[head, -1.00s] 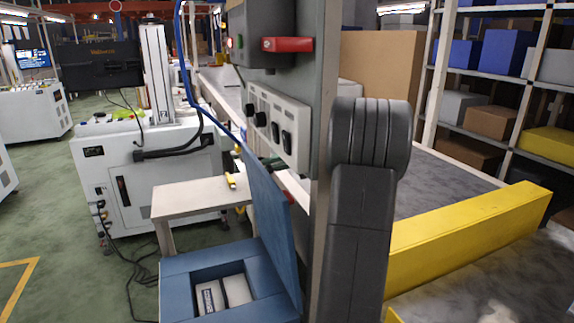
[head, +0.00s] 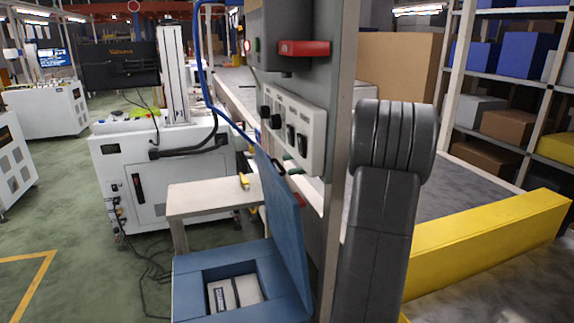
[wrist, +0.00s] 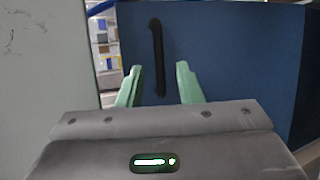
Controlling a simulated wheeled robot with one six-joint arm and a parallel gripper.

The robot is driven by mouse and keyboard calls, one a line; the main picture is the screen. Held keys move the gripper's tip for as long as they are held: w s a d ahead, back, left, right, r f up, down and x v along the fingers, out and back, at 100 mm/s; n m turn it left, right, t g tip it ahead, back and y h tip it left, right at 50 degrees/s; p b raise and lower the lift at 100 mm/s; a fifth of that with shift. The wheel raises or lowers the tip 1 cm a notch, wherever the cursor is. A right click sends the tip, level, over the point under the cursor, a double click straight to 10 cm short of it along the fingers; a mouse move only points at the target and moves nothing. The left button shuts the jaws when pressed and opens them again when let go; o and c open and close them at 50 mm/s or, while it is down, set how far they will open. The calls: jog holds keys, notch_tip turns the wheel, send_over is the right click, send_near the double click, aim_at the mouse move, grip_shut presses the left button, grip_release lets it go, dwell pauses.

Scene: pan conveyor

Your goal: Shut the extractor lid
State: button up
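The extractor is a low blue box (head: 190,282) at the lower middle of the head view. Its blue lid (head: 284,220) stands steeply raised along the box's right side, so the opening shows. In the wrist view the lid (wrist: 225,55) is a broad blue panel with a black bar handle (wrist: 157,57). My gripper (wrist: 159,80) is open, its two green fingers apart in front of the panel. The handle shows between them; I cannot tell whether they touch it.
White packages (head: 222,294) lie inside the box. A small beige table (head: 210,196) stands just behind it. A grey panel with black knobs (head: 300,125) rises to the right. A yellow beam (head: 485,245) lies at right. Green floor is open at left.

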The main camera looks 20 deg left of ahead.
jog(key=p+v, duration=0.1)
jog(key=v, duration=1)
jog(key=shift+c, duration=0.2)
